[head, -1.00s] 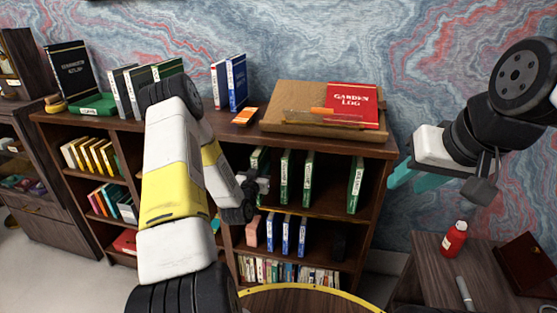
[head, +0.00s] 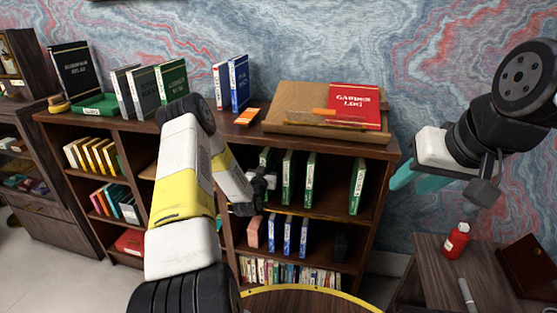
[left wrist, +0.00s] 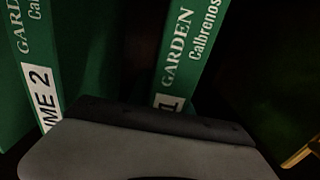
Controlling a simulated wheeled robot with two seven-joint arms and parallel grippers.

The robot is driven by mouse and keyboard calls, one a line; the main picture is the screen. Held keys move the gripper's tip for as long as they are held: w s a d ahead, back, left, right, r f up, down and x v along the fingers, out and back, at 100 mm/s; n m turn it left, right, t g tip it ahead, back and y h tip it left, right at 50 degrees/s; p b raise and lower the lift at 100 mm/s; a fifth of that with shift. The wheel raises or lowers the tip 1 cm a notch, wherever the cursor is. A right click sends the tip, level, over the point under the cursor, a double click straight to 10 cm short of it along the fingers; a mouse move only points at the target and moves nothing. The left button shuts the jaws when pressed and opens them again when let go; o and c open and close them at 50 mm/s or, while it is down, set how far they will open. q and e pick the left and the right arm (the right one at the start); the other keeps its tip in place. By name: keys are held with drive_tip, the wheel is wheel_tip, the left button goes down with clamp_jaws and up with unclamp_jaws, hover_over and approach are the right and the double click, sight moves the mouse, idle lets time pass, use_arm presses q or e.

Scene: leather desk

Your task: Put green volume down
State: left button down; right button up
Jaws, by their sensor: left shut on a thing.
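My left gripper (head: 262,184) is at the shelf's upper compartment, shut on a green volume (head: 265,158) that stands at the left of the other green books. The gripper and arm partly hide it. In the left wrist view the dark gripper (left wrist: 155,120) covers the lower part of a green spine (left wrist: 187,45) reading "GARDEN Calbrenos", with a "1" on its label. Another green volume (left wrist: 32,55), labelled 2, is to its left. I cannot tell whether the held book's base touches the board. My right gripper (head: 404,172), with teal fingers, is away from the shelf at right; its opening is unclear.
More green books (head: 287,178) stand upright in the same compartment, with a gap before the rightmost one (head: 357,186). Blue-and-white books (head: 288,235) stand below. A red book (head: 354,106) lies on top. A side table holds a red bottle (head: 456,240).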

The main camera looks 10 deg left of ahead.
use_arm(q)
drive_tip(key=c, duration=1.6)
unclamp_jaws()
drive_tip(key=shift+f, duration=0.2)
drive_tip(key=o, duration=0.4)
drive_tip(key=shift+o, duration=0.2)
drive_tip(key=shift+r, duration=0.1)
drive_tip(key=shift+s+r, duration=0.1)
drive_tip(key=s, duration=1.1)
drive_tip(key=shift+s+a, duration=0.2)
drive_tip(key=shift+s, duration=0.2)
